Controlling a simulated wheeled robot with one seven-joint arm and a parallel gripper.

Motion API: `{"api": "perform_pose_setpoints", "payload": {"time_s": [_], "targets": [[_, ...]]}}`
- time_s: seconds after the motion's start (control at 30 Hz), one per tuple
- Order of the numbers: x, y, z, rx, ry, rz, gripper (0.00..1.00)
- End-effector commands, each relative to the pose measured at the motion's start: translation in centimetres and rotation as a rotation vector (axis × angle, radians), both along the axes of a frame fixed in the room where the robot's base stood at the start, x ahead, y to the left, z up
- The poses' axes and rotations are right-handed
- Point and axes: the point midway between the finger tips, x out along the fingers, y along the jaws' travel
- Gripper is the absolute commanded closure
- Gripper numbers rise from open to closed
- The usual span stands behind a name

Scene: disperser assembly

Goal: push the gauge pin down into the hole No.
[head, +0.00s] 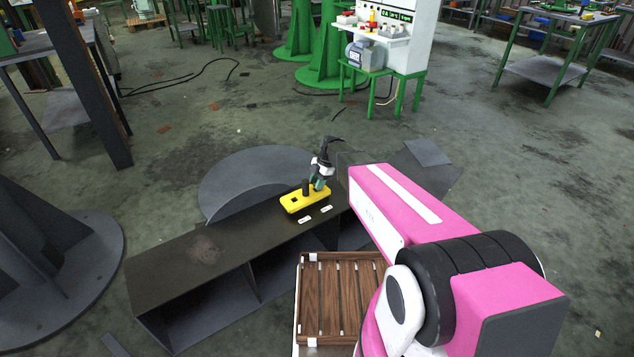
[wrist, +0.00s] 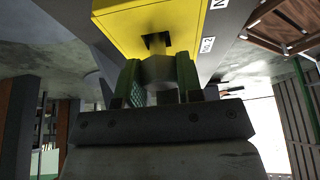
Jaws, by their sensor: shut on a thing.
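The yellow block (head: 294,206) lies on the dark bench in the head view, and its near part fills the top of the wrist view (wrist: 115,28). A dark square hole (wrist: 155,42) opens in it beside a "No 2" label (wrist: 207,45). My gripper (head: 319,184) is at the block's right end, its green fingers shut on a grey pin (wrist: 158,70). The pin is right by the hole; whether its tip is inside cannot be told. In the head view another dark hole (head: 293,197) shows near the block's left end, and a dark upright cylinder (head: 305,187) stands near the block's middle.
The dark bench (head: 205,250) is clear left of the block. Two white labels (head: 305,220) (head: 327,209) lie along the block's front side. A slatted wooden crate (head: 340,258) stands in front of the bench. A grey disc (head: 240,175) lies behind it.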

Motion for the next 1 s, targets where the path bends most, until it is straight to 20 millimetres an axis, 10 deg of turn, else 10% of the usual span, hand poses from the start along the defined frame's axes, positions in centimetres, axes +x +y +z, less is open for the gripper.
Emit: {"api": "perform_pose_setpoints", "payload": {"time_s": [0.37,0.4,0.5,1.0], "targets": [[0.0,0.0,-0.8,0.001,-0.001,0.0,0.98],[0.0,0.0,-0.8,0.001,-0.001,0.0,0.63],[0.0,0.0,-0.8,0.001,-0.001,0.0,0.36],[0.5,-0.7,1.2,0.0,-0.002,-0.001,0.36]]}}
